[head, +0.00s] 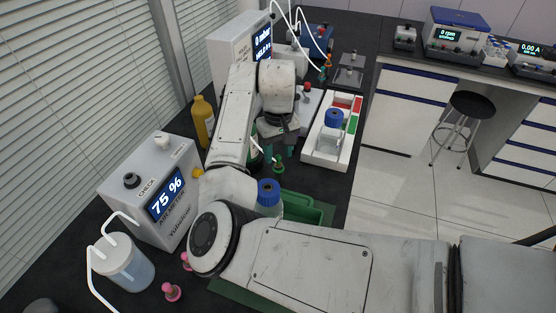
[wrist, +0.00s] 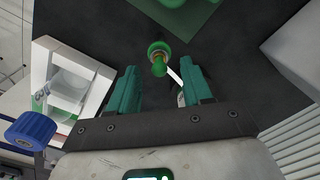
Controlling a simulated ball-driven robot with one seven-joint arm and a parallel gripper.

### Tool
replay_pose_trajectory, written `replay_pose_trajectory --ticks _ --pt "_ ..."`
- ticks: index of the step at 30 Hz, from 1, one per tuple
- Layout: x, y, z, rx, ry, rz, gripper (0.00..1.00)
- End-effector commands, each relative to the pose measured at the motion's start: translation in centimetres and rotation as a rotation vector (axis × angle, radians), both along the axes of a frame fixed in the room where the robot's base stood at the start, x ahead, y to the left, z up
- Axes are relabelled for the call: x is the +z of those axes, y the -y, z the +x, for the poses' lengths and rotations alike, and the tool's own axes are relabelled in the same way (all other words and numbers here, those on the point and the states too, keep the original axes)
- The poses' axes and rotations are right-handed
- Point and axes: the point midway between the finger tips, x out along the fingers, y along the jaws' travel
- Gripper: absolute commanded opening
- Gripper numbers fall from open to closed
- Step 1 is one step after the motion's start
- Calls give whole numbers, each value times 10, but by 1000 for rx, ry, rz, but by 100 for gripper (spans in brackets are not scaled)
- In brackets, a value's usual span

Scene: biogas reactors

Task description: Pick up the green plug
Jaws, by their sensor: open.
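The green plug (head: 278,167) stands on the dark bench in the head view, just below my gripper's fingertips and in front of the white tray. In the wrist view the green plug (wrist: 158,60) shows near the tips, roughly centred between the two teal fingers. My gripper (head: 279,153) points down and is open, with nothing held. It also shows in the wrist view (wrist: 159,72), a finger on either side of the plug. I cannot tell whether either finger touches the plug.
A white tray (head: 318,160) holding a blue-capped bottle (head: 333,122) stands to the right of my gripper. A green tray (head: 310,211) and another blue-capped bottle (head: 268,194) are nearer. A 75 % meter (head: 150,180) stands left. Pink plugs (head: 171,292) lie at front left.

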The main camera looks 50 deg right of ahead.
Motion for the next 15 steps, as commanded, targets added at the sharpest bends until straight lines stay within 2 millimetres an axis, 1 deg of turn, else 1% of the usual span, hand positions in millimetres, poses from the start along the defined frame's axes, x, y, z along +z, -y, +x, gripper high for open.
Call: replay_pose_trajectory --ticks 3,6,13,15 --pt "-14 0 0 1 -2 1 50" --pt "-21 0 0 1 0 0 50" --pt "-23 0 0 0 1 0 50" --pt "-23 0 0 0 1 0 44"
